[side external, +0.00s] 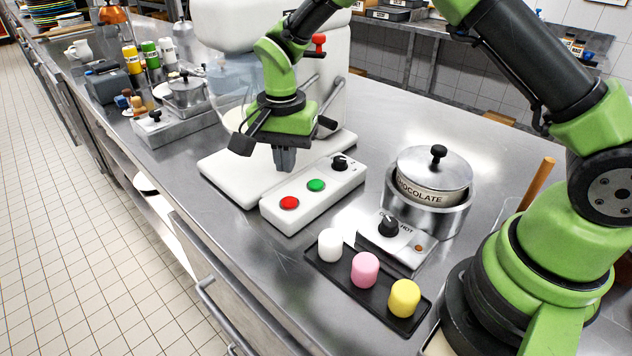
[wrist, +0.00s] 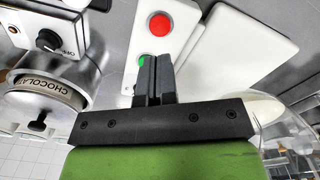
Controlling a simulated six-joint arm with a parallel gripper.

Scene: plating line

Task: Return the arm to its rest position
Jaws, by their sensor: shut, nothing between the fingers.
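My gripper (side external: 284,160) is shut and empty. It points down above the white base of the mixer, just behind the control box (side external: 330,190) with a red button (side external: 289,203), a green button (side external: 316,185) and a black knob (side external: 340,163). In the wrist view, my gripper (wrist: 153,62) shows with its fingers together, partly covering the green button (wrist: 141,60). The red button (wrist: 160,24) shows clear beyond the fingertips. I cannot tell the exact height of the fingertips above the box.
A chocolate pot (side external: 434,172) with a lid sits in a warmer at right, with a knob panel (side external: 397,240) in front. A black tray (side external: 330,268) holds white, pink and yellow pieces. The mixer's clear bowl (side external: 228,92) is close to my gripper. The counter's front left is clear.

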